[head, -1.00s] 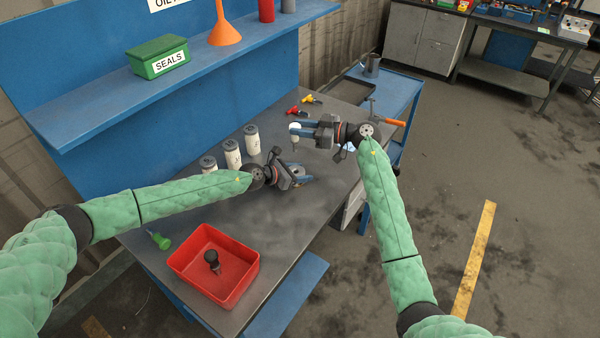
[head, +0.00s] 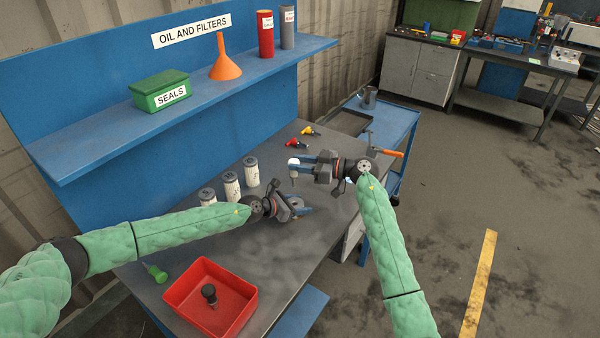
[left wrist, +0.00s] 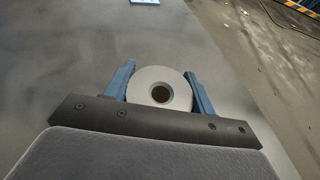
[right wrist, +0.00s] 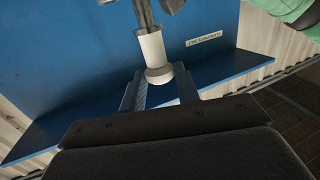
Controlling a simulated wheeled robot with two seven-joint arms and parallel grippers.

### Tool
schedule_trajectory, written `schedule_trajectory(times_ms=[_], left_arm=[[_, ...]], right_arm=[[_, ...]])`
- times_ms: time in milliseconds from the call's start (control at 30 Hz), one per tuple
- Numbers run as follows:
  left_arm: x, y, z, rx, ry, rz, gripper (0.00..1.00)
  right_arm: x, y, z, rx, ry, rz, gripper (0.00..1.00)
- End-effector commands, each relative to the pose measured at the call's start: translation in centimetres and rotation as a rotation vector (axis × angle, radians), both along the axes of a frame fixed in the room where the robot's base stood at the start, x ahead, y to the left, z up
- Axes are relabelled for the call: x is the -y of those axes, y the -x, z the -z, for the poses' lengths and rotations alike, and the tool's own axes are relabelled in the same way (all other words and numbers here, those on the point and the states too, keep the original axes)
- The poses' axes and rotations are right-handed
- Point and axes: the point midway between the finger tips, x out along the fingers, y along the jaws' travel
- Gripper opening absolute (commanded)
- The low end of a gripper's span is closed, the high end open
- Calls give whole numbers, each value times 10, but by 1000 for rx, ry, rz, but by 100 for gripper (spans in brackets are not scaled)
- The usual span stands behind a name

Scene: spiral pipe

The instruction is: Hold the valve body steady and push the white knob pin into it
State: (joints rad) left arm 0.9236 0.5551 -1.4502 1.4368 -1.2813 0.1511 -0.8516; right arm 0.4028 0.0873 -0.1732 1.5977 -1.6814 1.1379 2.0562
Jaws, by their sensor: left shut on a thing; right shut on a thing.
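The valve body (left wrist: 147,78) is a grey round part with a dark centre hole in the left wrist view. My left gripper (left wrist: 159,75) is shut on it, one blue finger on each side. In the head view my left gripper (head: 303,212) holds it low over the table; arm and gripper partly hide it. The white knob pin (head: 293,162) hangs upright from my right gripper (head: 300,164), pin end down. In the right wrist view the knob pin (right wrist: 151,48) shows a white collar and metal shaft between the fingers (right wrist: 159,86). The pin is apart from the valve body.
A red tray (head: 178,297) with a black-topped part (head: 209,293) stands at the table's front left. White canisters (head: 232,186) stand behind my left forearm. Red and yellow small parts (head: 293,143) lie at the back. A blue cart (head: 400,122) stands right.

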Motion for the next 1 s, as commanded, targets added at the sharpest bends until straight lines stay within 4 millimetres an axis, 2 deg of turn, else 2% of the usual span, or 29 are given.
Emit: schedule_trajectory(times_ms=[600, 1000], left_arm=[[0, 0, 0, -1, -1, 0, 18], [0, 0, 0, -1, -1, 0, 18]], right_arm=[[0, 0, 50, -1, 1, 3, 7], [1, 0, 67, 0, 1, 5, 7]])
